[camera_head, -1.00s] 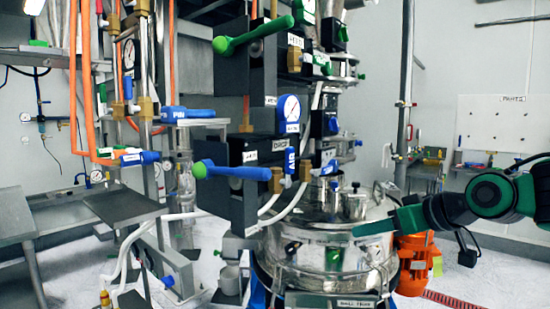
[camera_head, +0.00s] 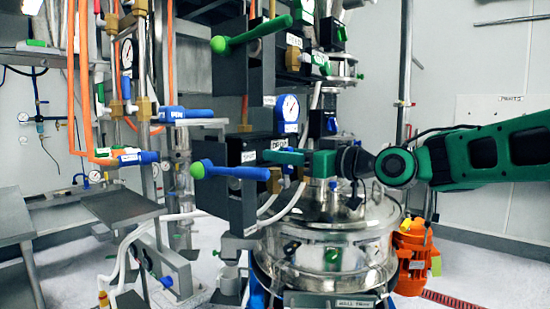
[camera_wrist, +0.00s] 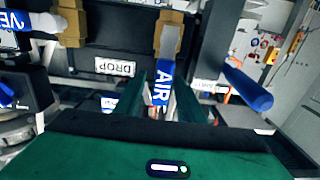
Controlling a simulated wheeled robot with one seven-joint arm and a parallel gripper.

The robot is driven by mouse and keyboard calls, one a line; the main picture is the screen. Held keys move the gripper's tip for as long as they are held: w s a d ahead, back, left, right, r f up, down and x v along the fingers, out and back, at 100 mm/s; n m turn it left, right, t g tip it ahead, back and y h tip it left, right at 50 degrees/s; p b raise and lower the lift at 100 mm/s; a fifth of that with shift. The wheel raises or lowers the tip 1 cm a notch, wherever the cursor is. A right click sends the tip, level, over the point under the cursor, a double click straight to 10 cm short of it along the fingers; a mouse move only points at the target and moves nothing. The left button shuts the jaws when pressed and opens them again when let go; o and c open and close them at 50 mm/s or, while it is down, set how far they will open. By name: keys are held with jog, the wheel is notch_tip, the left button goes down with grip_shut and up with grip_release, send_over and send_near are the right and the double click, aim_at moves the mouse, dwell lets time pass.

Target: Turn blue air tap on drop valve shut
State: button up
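The blue air tap, lettered AIR (camera_wrist: 163,82), hangs lengthwise below a brass fitting (camera_wrist: 170,40) in the wrist view. Beside it is the black drop valve box with a white DROP label (camera_wrist: 115,67). My gripper (camera_wrist: 163,98) is open, with one green finger on each side of the blue handle. Narrow gaps seem to show between handle and fingers, so I cannot tell whether either touches. In the head view my gripper (camera_head: 287,157) reaches in from the right at the drop valve and hides most of the tap.
A blue lever with a green end (camera_head: 230,171) sticks out left of the valve; its blue bar (camera_wrist: 248,88) shows at right in the wrist view. A round gauge (camera_head: 288,107) is just above my gripper. The steel sifter lid (camera_head: 330,215) lies below. A green lever (camera_head: 250,33) is higher up.

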jog(key=shift+x, duration=1.2)
grip_shut()
